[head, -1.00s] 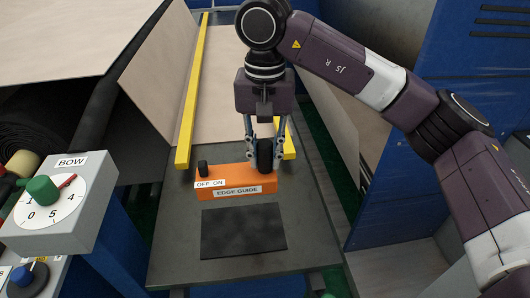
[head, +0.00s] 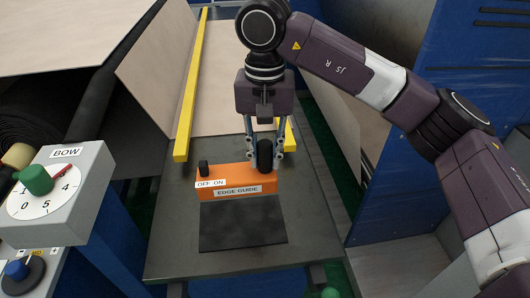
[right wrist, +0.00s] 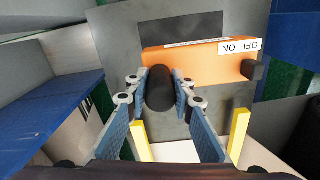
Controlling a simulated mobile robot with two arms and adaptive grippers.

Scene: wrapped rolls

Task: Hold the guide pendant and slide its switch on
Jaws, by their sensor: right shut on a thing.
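The guide pendant is an orange box (head: 233,179) labelled EDGE GUIDE, lying on the dark table. A black rounded grip (head: 264,154) stands at its right end in the head view. Its black switch knob (head: 203,168) stands at the left end, above the OFF side of the OFF ON label. My right gripper (head: 265,151) comes down from above and is shut on the black grip. In the right wrist view the fingers (right wrist: 160,85) flank the grip (right wrist: 160,90); the switch knob (right wrist: 253,70) is at the right, clear of them. My left gripper is not in view.
A black mat (head: 243,223) lies on the table (head: 173,222) in front of the pendant. A yellow rail (head: 192,95) runs behind it. A grey BOW dial box (head: 62,190) stands at the left. A blue cabinet (head: 455,100) stands at the right, behind my right arm.

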